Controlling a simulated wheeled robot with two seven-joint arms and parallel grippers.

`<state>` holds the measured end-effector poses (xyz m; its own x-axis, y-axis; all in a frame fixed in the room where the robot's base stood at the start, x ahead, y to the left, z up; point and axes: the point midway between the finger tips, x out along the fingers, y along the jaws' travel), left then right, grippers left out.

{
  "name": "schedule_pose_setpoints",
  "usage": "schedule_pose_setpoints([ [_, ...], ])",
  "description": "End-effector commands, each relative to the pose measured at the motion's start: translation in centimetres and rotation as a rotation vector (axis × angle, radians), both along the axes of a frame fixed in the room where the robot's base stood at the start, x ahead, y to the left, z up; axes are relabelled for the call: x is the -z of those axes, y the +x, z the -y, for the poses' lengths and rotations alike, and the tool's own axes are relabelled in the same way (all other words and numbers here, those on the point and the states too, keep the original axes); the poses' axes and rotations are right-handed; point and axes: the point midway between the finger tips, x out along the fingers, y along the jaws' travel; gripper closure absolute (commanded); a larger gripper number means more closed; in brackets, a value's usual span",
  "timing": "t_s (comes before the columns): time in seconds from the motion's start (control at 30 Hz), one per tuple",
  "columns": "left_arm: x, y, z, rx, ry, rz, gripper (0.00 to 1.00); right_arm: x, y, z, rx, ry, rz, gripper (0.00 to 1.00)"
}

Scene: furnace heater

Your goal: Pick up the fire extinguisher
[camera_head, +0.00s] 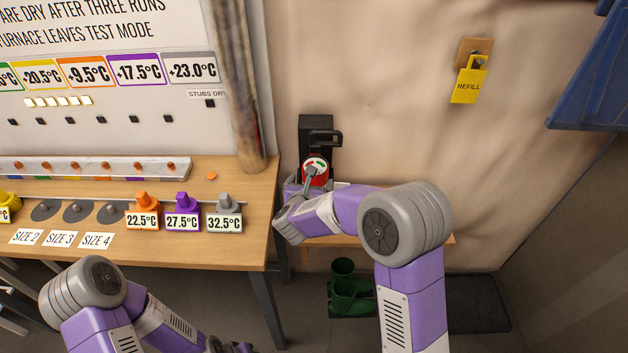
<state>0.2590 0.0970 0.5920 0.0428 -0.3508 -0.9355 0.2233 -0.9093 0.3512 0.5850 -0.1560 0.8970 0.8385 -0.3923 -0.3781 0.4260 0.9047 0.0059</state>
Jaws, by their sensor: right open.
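The fire extinguisher (322,179) stands against the wall just right of the workbench. Its red top and a round red, white and green gauge show, with black parts above. Its lower body is hidden behind my right arm. My right gripper (311,178) is in front of the extinguisher, at about gauge height. It is open and overlaps the extinguisher in the picture; I cannot tell whether they touch. My left arm is low at the bottom left, and only a dark part of its gripper (228,346) shows at the bottom edge, so its jaws cannot be read.
The wooden workbench (225,253) on the left holds orange, purple and grey weight-like pieces with temperature labels. A vertical pipe (238,80) rises at its back. Green boots (345,290) stand on the floor below a wooden shelf. A yellow REFILL tag (467,88) hangs on the wall.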

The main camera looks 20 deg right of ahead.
Motion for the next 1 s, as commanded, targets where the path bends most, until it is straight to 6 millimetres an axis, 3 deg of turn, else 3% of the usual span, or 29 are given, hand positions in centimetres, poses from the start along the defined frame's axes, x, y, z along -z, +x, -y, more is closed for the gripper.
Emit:
schedule_pose_setpoints([
  [0.4, 0.7, 0.1, 0.0, 0.000, 0.000, 0.001, 0.57, 1.4, 4.7, 2.4, -0.001, -0.004, -0.005, 0.00],
  [0.7, 0.7, 0.1, 0.0, 0.000, 0.000, 0.001, 0.57, 1.4, 5.1, 2.6, -0.002, -0.004, -0.004, 0.02],
  [1.0, 0.7, 0.1, 0.0, 0.000, 0.000, 0.001, 0.57, 1.4, 5.1, 2.6, -0.002, -0.004, -0.004, 0.47],
])
